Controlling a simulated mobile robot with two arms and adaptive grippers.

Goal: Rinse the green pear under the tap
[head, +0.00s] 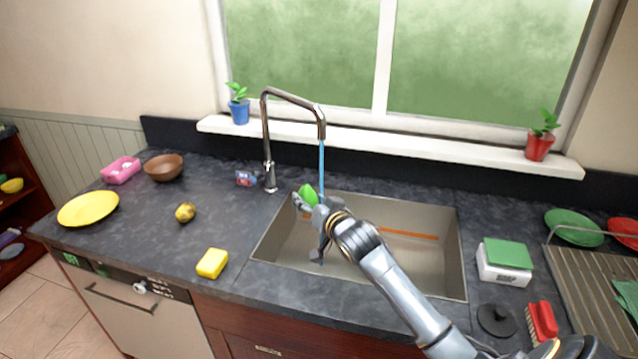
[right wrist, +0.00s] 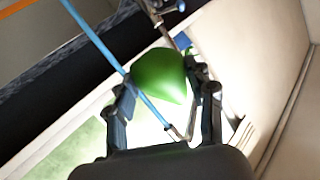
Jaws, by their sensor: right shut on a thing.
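The green pear (head: 308,194) is held in my right gripper (head: 308,205) over the left part of the sink (head: 430,220). In the right wrist view the pear (right wrist: 160,76) sits between the two fingers of my right gripper (right wrist: 166,95). The tap (head: 267,135) arches over the sink, and a thin blue stream of water (head: 322,165) runs down from its spout close beside the pear. In the right wrist view the stream (right wrist: 105,50) passes in front of the pear's left side; I cannot tell whether it touches it. My left gripper is not in view.
A yellow sponge (head: 212,263) and a brownish-yellow fruit (head: 185,212) lie left of the sink. A yellow plate (head: 88,208), brown bowl (head: 163,167) and pink box (head: 121,170) stand further left. A scale (head: 504,262), red brush (head: 541,321) and dish rack (head: 600,285) are on the right.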

